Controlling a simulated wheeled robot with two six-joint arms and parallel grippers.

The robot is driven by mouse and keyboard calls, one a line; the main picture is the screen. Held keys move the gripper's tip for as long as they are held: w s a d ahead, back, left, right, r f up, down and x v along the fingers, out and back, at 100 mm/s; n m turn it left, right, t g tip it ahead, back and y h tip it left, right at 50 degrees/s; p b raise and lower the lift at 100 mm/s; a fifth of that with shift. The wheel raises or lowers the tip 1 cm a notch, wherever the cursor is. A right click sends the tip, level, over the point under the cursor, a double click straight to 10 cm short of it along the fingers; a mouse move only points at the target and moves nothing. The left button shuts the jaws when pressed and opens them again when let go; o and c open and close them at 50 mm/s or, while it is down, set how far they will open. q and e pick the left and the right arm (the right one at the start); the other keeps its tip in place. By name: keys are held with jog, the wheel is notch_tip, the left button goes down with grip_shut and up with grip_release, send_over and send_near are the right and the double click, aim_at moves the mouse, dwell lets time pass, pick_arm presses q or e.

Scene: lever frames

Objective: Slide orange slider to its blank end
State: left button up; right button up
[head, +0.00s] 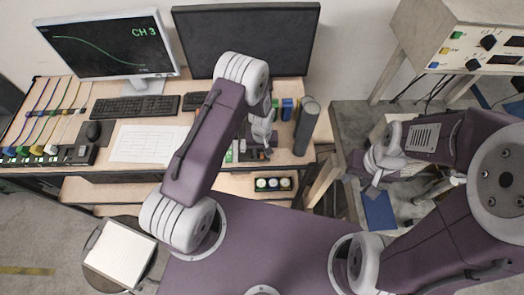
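I cannot make out an orange slider; the area around my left gripper is small and partly covered by the gripper and arm. My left gripper (260,151) points down at the desk, over a group of small upright pieces with green and white strips (235,151). Whether it touches any of them is unclear, and its fingers are too small to read. My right gripper (366,178) hangs to the right of the desk, away from these pieces, above a blue panel (380,212). I cannot tell its finger opening.
A dark grey cylinder (306,126) stands at the desk's right end, close to my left gripper. Blue and green blocks (287,108) stand behind it. A tray with round jars (272,184) sits below the front edge. Monitors (108,45) and a keyboard (135,107) occupy the left.

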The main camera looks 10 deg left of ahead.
pick_arm(q)
jog(key=shift+a+f, duration=0.1)
jog(key=shift+d, duration=0.25)
grip_shut()
jog(key=shift+a, duration=0.1)
dwell(1.1)
